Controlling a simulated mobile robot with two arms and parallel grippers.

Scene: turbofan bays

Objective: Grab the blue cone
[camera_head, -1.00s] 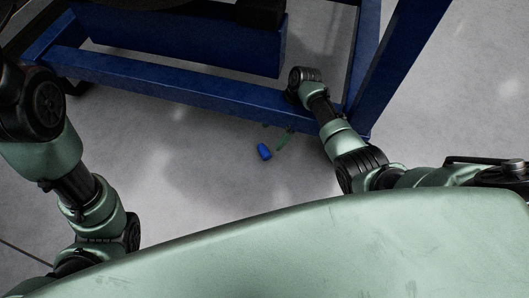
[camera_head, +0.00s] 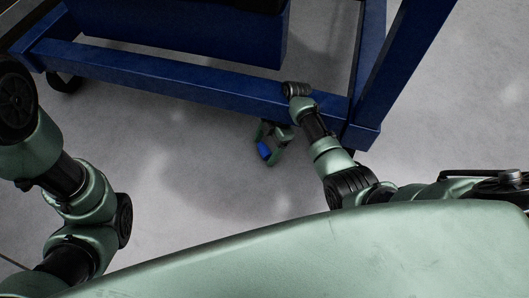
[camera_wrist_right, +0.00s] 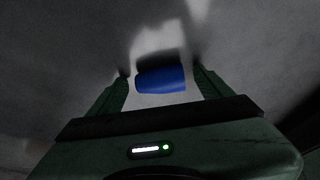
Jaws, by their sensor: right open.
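The blue cone (camera_head: 264,150) lies on the grey floor in front of the blue frame in the head view. My right gripper (camera_head: 267,150) is down at the floor with its green fingers on either side of the cone.
A blue metal frame (camera_head: 180,83) on wheels stands just behind the cone, and its lower beam runs close to my right forearm. A slanted blue post (camera_head: 400,70) rises at the right. The floor (camera_head: 190,170) to the left of the cone is clear.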

